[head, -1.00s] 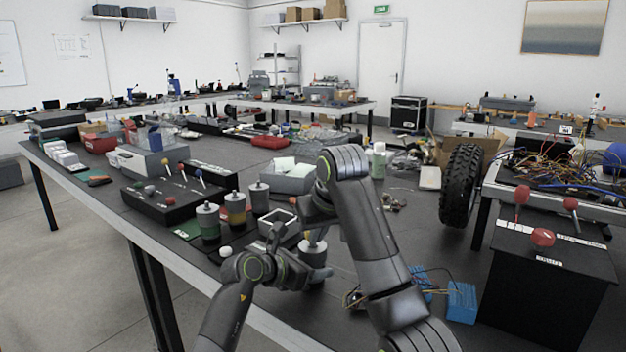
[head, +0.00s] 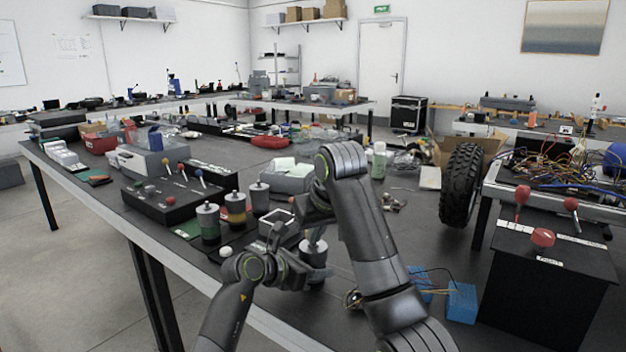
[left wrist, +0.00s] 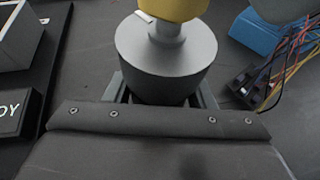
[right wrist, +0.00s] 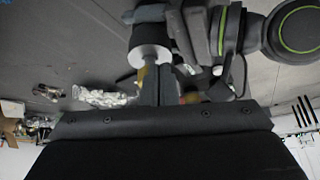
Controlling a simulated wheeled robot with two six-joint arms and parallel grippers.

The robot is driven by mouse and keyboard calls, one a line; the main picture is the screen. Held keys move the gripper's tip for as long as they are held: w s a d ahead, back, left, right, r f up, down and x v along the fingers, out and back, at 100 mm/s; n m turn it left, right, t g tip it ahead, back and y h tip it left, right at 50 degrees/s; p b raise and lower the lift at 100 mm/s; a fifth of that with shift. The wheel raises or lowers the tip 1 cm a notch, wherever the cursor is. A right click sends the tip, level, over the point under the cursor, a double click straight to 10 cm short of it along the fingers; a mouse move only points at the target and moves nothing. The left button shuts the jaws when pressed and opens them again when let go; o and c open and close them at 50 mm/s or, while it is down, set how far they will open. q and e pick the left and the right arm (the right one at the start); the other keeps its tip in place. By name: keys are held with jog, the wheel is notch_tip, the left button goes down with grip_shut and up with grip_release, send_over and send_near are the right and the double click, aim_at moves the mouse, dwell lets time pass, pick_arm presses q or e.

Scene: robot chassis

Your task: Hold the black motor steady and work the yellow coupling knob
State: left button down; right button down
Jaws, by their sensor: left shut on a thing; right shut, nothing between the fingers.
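The motor stands on the table in front of me; its body looks grey in the head view (head: 314,250) and in the left wrist view (left wrist: 165,52). The yellow coupling knob (left wrist: 172,9) sits on top of it, cut off by the picture's upper edge. My left gripper (left wrist: 165,95) is shut around the lower body of the motor; it shows low in the head view (head: 303,273). My right gripper (right wrist: 165,88) is shut and empty, close by the knob end of the motor (right wrist: 150,45). Its fingers partly hide the yellow knob (right wrist: 145,74). Whether they touch it, I cannot tell.
Other capped cylinders (head: 235,208) and a black knob box (head: 170,195) stand to the left. An open tray (head: 280,230) is close to my grippers. Blue blocks with wires (head: 461,302) lie to the right. A tyre (head: 461,185) stands further back.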

notch_tip(320, 180, up, 5)
jog(key=shift+d+r, duration=0.1)
jog(key=shift+r, duration=0.1)
dwell(0.3)
notch_tip(320, 180, down, 6)
jog(key=w+d, duration=0.1)
jog(key=d, duration=0.1)
jog(key=shift+d, duration=0.15)
dwell(0.5)
jog(key=shift+w+a, duration=0.2)
jog(key=shift+w, duration=0.1)
dwell(0.6)
jog(key=shift+s+a, duration=0.15)
jog(key=shift+a, duration=0.05)
